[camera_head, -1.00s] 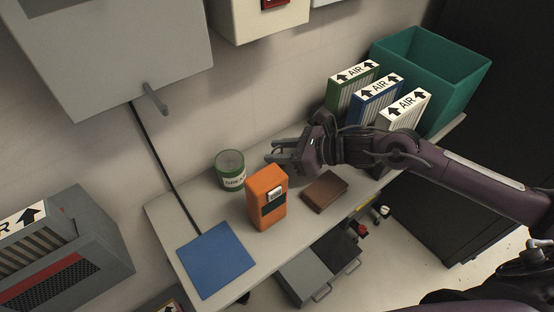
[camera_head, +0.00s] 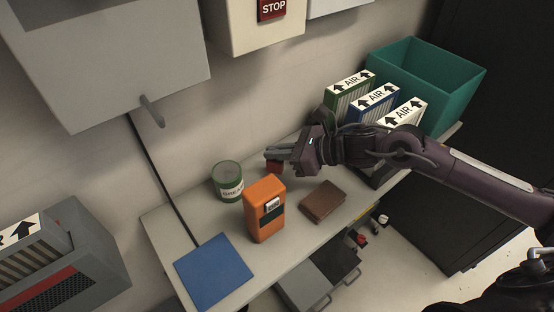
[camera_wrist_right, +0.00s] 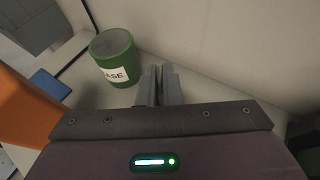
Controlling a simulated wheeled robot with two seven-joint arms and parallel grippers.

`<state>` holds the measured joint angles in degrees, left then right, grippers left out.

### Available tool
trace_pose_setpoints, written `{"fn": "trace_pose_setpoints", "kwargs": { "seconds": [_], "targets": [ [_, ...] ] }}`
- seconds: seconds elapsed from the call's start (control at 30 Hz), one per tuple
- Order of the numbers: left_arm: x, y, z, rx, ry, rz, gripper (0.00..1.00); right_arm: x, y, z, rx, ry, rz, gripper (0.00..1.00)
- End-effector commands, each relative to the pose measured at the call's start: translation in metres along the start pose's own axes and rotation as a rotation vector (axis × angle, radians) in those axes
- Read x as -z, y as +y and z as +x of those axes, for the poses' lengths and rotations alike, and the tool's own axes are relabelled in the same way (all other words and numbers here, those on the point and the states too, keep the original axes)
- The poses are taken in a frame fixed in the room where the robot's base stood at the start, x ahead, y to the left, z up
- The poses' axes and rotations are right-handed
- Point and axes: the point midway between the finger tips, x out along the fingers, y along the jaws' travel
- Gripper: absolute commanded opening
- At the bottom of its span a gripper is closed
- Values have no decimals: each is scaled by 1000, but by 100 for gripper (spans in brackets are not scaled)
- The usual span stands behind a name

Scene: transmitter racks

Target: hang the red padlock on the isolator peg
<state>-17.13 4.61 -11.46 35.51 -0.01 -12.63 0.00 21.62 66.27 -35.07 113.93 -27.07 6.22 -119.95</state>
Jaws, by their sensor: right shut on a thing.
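My right gripper (camera_head: 277,155) is above the bench, behind the orange device and right of the green tin. It is shut on a small red thing, the red padlock (camera_head: 274,167), which shows just below the fingertips. In the right wrist view the fingers (camera_wrist_right: 159,84) are close together and the padlock is hidden. A grey peg-like lever (camera_head: 151,111) sticks out from the grey wall cabinet (camera_head: 110,60) at the upper left. I cannot tell for sure that it is the isolator peg. My left gripper is not in view.
On the bench (camera_head: 215,223) stand a green grease tin (camera_head: 228,182), an orange device (camera_head: 264,215), a brown block (camera_head: 322,201) and a blue mat (camera_head: 213,270). Air filters (camera_head: 372,103) and a teal bin (camera_head: 440,85) are at the right. A red STOP sign (camera_head: 272,9) is above.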

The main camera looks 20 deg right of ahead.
Motion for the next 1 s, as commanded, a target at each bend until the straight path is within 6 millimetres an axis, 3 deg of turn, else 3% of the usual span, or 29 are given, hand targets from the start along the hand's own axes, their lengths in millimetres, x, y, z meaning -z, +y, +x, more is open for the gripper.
{"fn": "trace_pose_setpoints", "kwargs": {
  "seconds": [0.3,0.5,0.7,1.0],
  "targets": [
    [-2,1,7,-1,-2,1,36,-86,-1,-35,4,-6,-10,0],
    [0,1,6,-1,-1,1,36,-130,0,-53,3,-6,-7,0],
    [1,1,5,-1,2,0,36,-151,0,-62,1,-3,-2,0],
    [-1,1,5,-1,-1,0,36,-156,0,-65,1,-1,-1,0]
  ]
}}
